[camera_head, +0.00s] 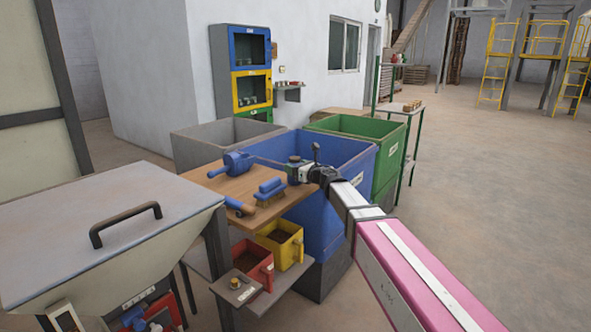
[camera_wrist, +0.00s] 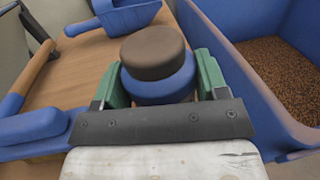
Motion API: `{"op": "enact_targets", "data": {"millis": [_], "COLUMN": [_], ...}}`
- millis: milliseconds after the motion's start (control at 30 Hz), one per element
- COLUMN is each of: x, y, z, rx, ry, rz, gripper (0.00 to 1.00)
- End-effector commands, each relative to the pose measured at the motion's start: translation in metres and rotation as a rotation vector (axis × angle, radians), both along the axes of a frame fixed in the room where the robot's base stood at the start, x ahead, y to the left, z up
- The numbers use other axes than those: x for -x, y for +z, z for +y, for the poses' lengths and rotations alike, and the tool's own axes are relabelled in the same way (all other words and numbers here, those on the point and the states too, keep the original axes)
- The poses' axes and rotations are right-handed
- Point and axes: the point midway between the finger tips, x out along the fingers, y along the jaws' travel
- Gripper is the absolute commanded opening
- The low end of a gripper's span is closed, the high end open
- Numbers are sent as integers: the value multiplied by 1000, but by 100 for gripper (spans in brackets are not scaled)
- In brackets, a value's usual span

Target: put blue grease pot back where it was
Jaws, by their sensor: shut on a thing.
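The blue grease pot (camera_wrist: 150,90) has a dark brown round lid and shows upright in the wrist view. My gripper (camera_wrist: 160,80) is shut on it, with a green finger on each side of its blue body. In the head view my gripper (camera_head: 299,172) is at the right end of the wooden table (camera_head: 215,179), beside the blue bin (camera_head: 331,158). I cannot tell whether the pot's base touches the table, because the gripper hides it.
On the table are a blue scoop (camera_head: 238,160), a blue brush (camera_head: 270,190) and a blue-handled tool (camera_head: 238,206). Below are a yellow container (camera_head: 289,252) and a red container (camera_head: 262,275). A hopper (camera_head: 120,215) stands left. A blue-yellow-green cabinet (camera_head: 250,80) stands behind.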

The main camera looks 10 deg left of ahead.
Motion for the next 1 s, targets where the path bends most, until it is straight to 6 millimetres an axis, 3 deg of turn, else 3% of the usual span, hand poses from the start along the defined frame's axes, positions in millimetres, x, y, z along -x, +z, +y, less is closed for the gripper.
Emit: {"op": "enact_targets", "data": {"millis": [367, 400, 467, 500, 833, 1000], "x": [0, 0, 0, 0, 1, 14], "y": [-6, -7, -7, -7, -4, -4], "z": [0, 0, 0, 0, 0, -20], "rx": [-1, 0, 0, 1, 0, 1], "ry": [0, 0, 0, 0, 0, 0], "rz": [-1, 0, 0, -1, -1, -1], "gripper": [34, 70, 89, 92, 92, 92]}}
